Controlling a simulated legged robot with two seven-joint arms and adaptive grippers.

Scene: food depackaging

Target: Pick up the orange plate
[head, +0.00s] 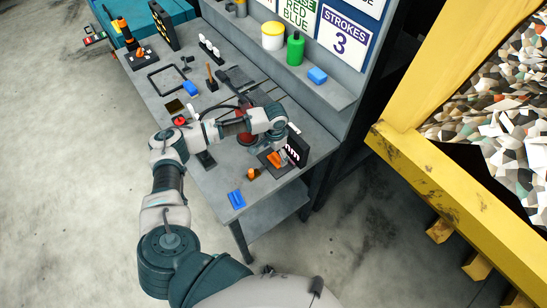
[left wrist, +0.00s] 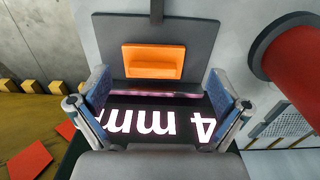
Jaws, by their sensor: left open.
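The orange plate (head: 276,159) is at the near right end of the grey workbench, beside a black panel with white lettering (head: 296,149). In the left wrist view the orange plate (left wrist: 152,62) sits on a dark grey square backing, and the panel (left wrist: 150,121) reads "4 mm" upside down. My left gripper (left wrist: 160,100) is open and empty, its blue-padded fingers on either side of the panel's upper edge. The orange plate lies beyond the fingertips, roughly centred between them. In the head view my left gripper (head: 283,147) is over the bench close to the plate, partly hiding it. My right gripper is not in view.
A blue block (head: 236,199) and a small orange piece (head: 253,174) lie near the bench's front corner. A red cylinder (left wrist: 298,60) stands close on the right. A shelf with a green bottle (head: 295,50) runs behind. A yellow container (head: 450,190) stands right.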

